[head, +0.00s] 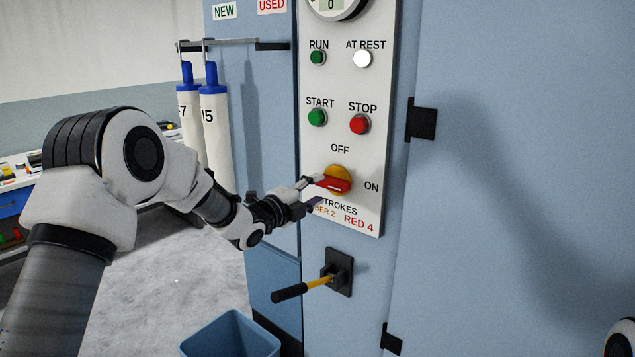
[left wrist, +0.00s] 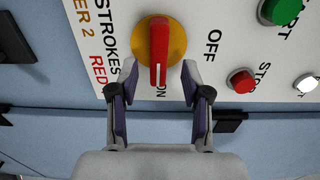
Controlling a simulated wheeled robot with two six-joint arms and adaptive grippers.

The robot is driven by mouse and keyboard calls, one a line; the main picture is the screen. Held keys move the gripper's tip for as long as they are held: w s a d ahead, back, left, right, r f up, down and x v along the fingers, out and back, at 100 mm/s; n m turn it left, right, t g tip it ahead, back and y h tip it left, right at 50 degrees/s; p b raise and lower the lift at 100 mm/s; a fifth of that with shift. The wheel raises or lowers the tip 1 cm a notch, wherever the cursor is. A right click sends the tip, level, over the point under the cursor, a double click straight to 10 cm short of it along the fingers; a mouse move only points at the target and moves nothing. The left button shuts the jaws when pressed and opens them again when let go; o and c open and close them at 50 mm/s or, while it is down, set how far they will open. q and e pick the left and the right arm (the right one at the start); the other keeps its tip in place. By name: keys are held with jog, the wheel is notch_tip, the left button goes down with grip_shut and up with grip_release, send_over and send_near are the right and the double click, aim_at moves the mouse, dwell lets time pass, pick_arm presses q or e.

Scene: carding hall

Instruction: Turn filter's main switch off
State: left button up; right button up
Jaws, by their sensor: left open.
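The main switch is a red handle (head: 335,184) on a round yellow base (head: 342,171), low on the white control panel (head: 334,120). OFF is printed above it and ON to its right. In the left wrist view the red handle (left wrist: 159,55) points at ON, its white line towards that label. My left gripper (head: 312,190) is open and empty, at the left side of the handle. In the left wrist view its fingertips (left wrist: 159,72) lie on either side of the handle's end, with gaps on both sides. I cannot tell their depth. My right gripper is out of view.
START (head: 317,117) and STOP (head: 359,124) buttons sit above the switch. A black lever with a yellow shaft (head: 318,283) sticks out below the panel. A blue bin (head: 230,338) stands on the floor. Two white tubes (head: 215,125) hang at the left.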

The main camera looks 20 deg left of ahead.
aim_at(327, 185)
pick_arm(q)
jog(key=p+x, duration=0.2)
jog(key=x, duration=0.3)
jog(key=shift+w+d+r, duration=0.1)
jog(key=shift+d, duration=0.05)
jog(key=shift+w+d, duration=0.1)
jog(key=shift+w, duration=0.4)
jog(key=shift+s, duration=0.1)
grip_shut()
